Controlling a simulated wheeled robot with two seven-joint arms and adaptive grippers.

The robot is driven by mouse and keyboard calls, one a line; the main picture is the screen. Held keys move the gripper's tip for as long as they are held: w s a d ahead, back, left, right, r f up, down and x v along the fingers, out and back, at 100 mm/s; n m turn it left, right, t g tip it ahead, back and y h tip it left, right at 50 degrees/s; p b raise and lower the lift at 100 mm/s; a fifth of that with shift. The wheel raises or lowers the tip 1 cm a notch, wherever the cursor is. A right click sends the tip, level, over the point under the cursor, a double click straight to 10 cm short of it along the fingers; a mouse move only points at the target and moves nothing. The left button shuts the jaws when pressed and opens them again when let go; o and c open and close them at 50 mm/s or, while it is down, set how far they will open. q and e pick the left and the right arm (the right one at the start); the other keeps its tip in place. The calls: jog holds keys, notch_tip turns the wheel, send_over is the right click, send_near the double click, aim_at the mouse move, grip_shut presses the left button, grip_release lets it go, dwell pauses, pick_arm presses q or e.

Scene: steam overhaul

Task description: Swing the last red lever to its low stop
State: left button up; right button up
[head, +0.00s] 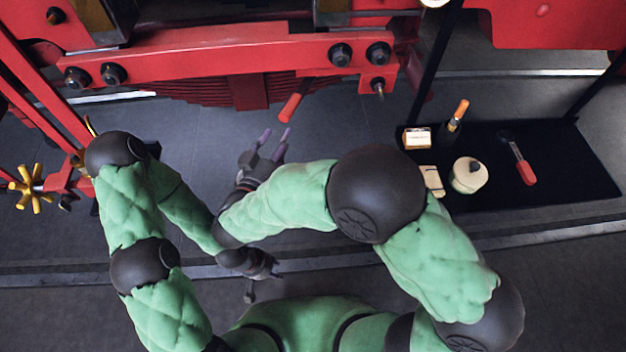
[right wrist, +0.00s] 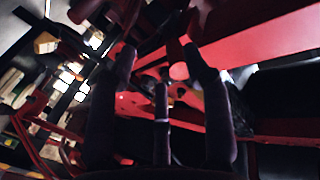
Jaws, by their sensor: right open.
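A red lever (head: 291,107) with a dark shank hangs below the red frame beam, its handle slanting down to the left. My right gripper (head: 276,135) is open just below the lever's lower end, with its fingers pointing up at it. In the right wrist view the dark fingers (right wrist: 162,60) are spread, and a rounded red end (right wrist: 179,71) shows between them; I cannot tell for sure that it is the lever. Nothing appears held. My left gripper (head: 255,277) is low, near my body, away from the lever, and its jaw state is unclear.
The red beam (head: 220,50) with dark bolts spans above. A yellow handwheel (head: 28,188) is at the left. A black mat (head: 580,160) at the right holds a red-handled tool (head: 523,168), a cream round container (head: 467,178) and small items. Grey floor is clear below the beam.

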pick_arm(q)
jog(key=shift+d+b+x, duration=0.25)
jog(key=shift+b+x, duration=1.55)
jog(key=shift+x, duration=0.35)
pick_arm(e)
jog(key=w+d+f+n+g+y, duration=0.1)
jog(key=d+f+y, duration=0.1)
jog(key=f, duration=0.6)
jog(key=w+d+f+n+g+y, duration=0.1)
jog(key=d+f, duration=0.3)
jog(key=f, duration=0.4)
jog(key=w+d+f+n+g+y, duration=0.1)
jog(key=w+d+f+g+y, duration=0.1)
jog(key=f, duration=0.6)
jog(key=shift+w+d+n+y, duration=0.3)
jog(key=shift+w+d, duration=0.1)
pick_arm(q)
jog(key=shift+s+r, duration=0.1)
